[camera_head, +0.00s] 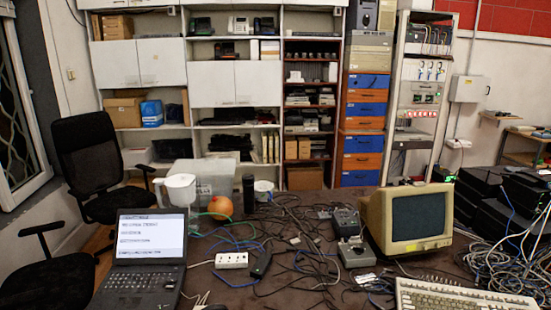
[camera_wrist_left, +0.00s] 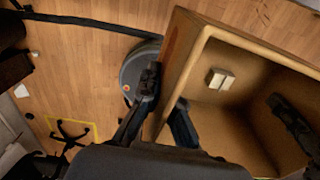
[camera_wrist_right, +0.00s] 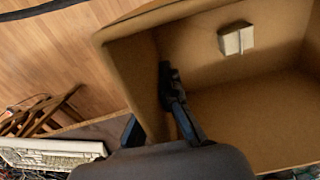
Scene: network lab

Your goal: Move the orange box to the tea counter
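A box with a brown inside and a strip of orange outer wall (camera_wrist_left: 172,50) fills much of the left wrist view. It also shows in the right wrist view (camera_wrist_right: 270,105). It is open towards the cameras, with a small pale block inside. My left gripper (camera_wrist_left: 168,100) has one finger outside and one inside a wall, closed on it. My right gripper (camera_wrist_right: 150,105) straddles the opposite wall the same way, its outer fingertip hidden. The box and both grippers are out of the head view. I cannot identify the tea counter.
A cluttered desk (camera_head: 225,285) has a laptop (camera_head: 148,245), white jug (camera_head: 178,190), beige monitor (camera_head: 410,220) and many cables. Its keyboard (camera_wrist_right: 50,153) shows near my right gripper. Orange and blue boxes (camera_head: 363,130) stack at the back. Black chairs stand left. Wooden floor (camera_wrist_left: 90,60) shows beside the box.

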